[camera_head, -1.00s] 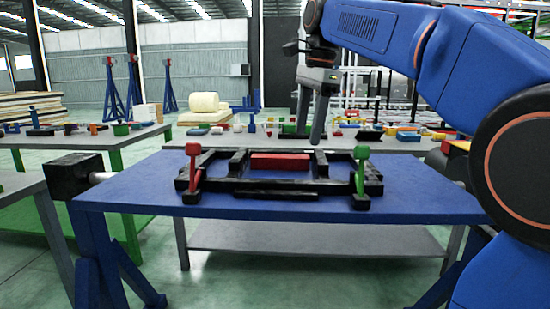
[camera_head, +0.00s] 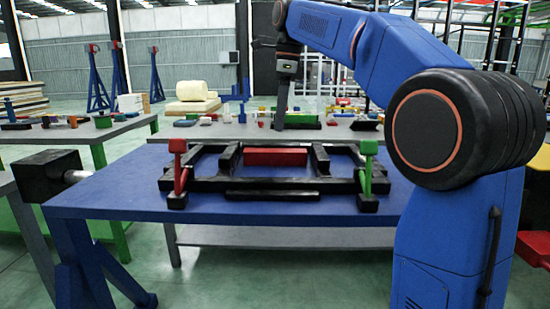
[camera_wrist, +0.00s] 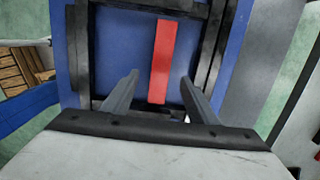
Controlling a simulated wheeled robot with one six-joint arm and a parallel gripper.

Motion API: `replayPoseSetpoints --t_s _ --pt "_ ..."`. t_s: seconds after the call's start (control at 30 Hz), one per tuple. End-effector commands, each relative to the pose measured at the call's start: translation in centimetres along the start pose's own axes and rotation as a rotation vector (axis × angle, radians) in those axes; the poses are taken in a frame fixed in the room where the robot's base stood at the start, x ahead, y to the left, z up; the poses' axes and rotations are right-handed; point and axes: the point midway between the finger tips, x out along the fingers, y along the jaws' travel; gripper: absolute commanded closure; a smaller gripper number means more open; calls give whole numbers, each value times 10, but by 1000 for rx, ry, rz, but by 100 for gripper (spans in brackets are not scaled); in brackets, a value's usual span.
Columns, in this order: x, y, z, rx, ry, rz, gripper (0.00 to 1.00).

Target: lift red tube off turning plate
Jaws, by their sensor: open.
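The red tube (camera_head: 275,157) looks like a short red bar lying crosswise in the middle of the black frame (camera_head: 272,186) on the blue plate (camera_head: 120,192). In the wrist view the red tube (camera_wrist: 161,60) runs lengthwise ahead of my gripper, over bare blue surface. My gripper (camera_wrist: 160,82) is open and empty, with one finger on each side of the tube's line. In the head view my gripper (camera_head: 281,112) points down above and behind the tube, apart from it. The wrist view does not clearly show the height left between fingertips and tube.
A red upright post (camera_head: 179,165) and a green upright post (camera_head: 367,165) stand at the frame's left and right ends. A dark block (camera_head: 48,175) is at the plate's left end. A grey table (camera_head: 335,131) with many small parts stands behind.

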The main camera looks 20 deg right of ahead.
Motion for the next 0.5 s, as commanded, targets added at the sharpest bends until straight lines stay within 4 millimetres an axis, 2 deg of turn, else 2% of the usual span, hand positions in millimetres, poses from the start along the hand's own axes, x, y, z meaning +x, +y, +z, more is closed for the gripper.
replayPoseSetpoints --t_s 0.2,0.5 --pt "36 1 0 -1 1 3 47" --pt "55 0 0 -1 0 1 47"
